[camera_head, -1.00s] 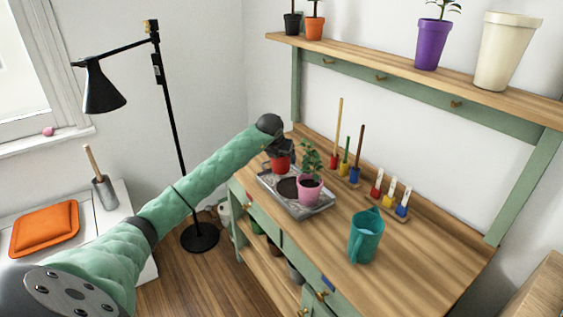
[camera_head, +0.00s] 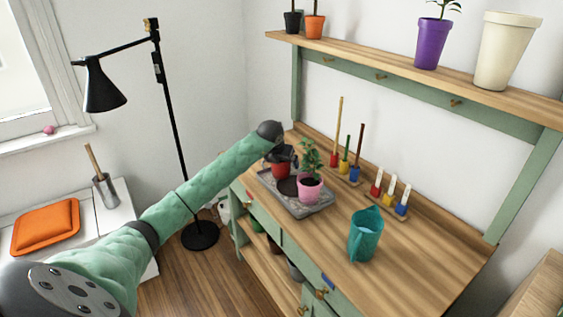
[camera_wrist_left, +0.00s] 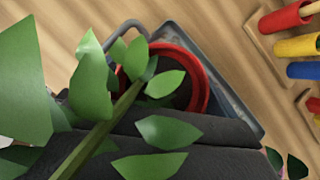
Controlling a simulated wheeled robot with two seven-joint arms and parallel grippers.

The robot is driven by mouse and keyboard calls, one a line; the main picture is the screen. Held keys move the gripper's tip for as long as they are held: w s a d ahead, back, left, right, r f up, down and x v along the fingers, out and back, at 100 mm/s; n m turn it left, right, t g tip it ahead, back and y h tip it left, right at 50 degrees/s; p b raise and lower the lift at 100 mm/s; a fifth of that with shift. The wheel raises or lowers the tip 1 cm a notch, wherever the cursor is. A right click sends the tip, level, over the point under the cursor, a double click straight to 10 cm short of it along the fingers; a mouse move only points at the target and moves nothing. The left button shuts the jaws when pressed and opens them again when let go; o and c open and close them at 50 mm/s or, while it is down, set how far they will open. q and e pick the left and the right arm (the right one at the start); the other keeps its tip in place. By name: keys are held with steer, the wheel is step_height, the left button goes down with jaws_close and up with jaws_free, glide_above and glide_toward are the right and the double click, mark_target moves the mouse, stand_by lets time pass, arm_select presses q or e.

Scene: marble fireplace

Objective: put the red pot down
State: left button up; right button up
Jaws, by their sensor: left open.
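The red pot (camera_head: 281,171) stands at the back left end of the grey tray (camera_head: 312,211) on the bench, partly hidden by my left gripper. In the left wrist view its red rim (camera_wrist_left: 202,78) shows over a corner of the tray (camera_wrist_left: 243,118), with a green plant (camera_wrist_left: 95,85) rising close to the camera. My left gripper (camera_head: 287,156) is open at the upper part of the pot. Its dark fingers (camera_wrist_left: 190,140) cross the lower part of the wrist view. I cannot tell whether they touch the pot. My right gripper is not in view.
A pink pot with a plant (camera_head: 310,190) stands on the tray, right of the red pot. A teal jug (camera_head: 365,235) stands to the right on the bench. Coloured tool holders (camera_head: 390,195) line the back. The bench's right part is clear.

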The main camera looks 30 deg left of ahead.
arm_select(q)
steer(key=shift+r, duration=0.15)
steer(key=b+v, duration=0.2)
steer(key=v, duration=0.9)
steer(key=shift+s+r, duration=0.3)
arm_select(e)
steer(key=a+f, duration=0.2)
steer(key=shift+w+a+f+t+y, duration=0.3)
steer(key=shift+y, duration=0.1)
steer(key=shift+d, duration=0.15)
